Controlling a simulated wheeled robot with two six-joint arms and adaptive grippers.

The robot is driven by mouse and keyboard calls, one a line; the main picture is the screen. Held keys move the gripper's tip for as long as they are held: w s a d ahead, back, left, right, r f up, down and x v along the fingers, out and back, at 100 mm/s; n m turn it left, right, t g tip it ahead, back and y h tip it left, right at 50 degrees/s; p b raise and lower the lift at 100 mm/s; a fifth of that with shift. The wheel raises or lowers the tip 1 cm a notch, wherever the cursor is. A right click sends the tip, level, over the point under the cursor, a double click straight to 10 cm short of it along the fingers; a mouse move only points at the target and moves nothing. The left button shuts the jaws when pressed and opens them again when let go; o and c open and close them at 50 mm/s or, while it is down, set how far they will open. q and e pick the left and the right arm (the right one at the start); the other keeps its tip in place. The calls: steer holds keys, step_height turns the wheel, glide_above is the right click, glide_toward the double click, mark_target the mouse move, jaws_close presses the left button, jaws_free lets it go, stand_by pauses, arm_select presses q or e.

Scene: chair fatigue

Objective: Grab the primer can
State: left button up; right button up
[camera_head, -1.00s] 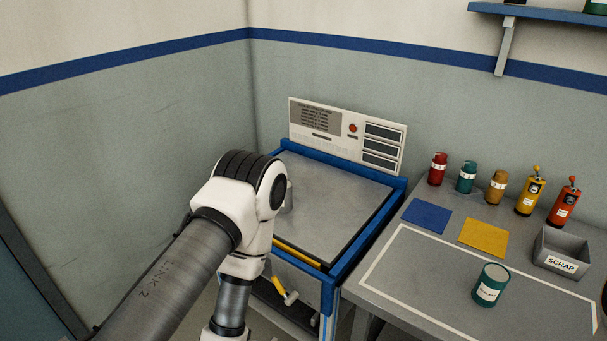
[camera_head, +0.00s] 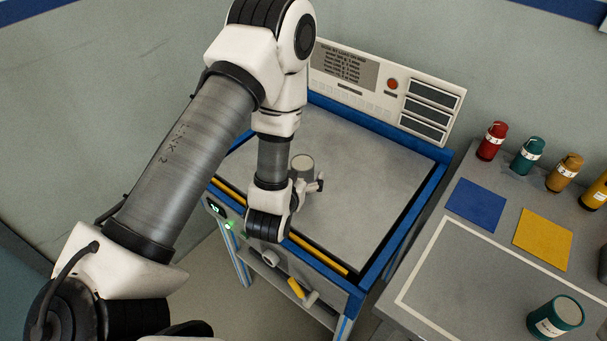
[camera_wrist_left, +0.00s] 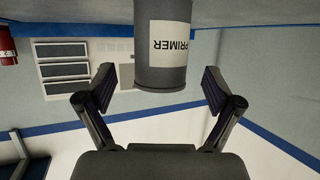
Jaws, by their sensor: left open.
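The primer can (camera_head: 303,165) is a grey cylinder standing on the grey top (camera_head: 370,170) of the blue-framed machine. In the left wrist view the can (camera_wrist_left: 161,52) hangs at the top middle with its white PRIMER label, since this view is upside down. My left gripper (camera_head: 309,187) is open beside the can, on its near side in the head view. In the left wrist view its two fingers (camera_wrist_left: 159,88) are spread wide, one to each side of the can, with clear gaps. My right gripper is not in view.
A control panel (camera_head: 398,78) stands at the back of the machine. A bench at right bears a green can (camera_head: 555,318), blue mat (camera_head: 476,204), yellow mat (camera_head: 543,240) and several bottles. The machine's top is otherwise clear.

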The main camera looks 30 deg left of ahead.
arm_select(q)
steer(key=x, duration=0.3)
steer(key=shift+w+a, duration=0.15)
steer(key=shift+c, duration=0.3)
steer(key=c, duration=1.4)
steer(key=shift+c, duration=0.9)
steer(key=shift+r, duration=0.1)
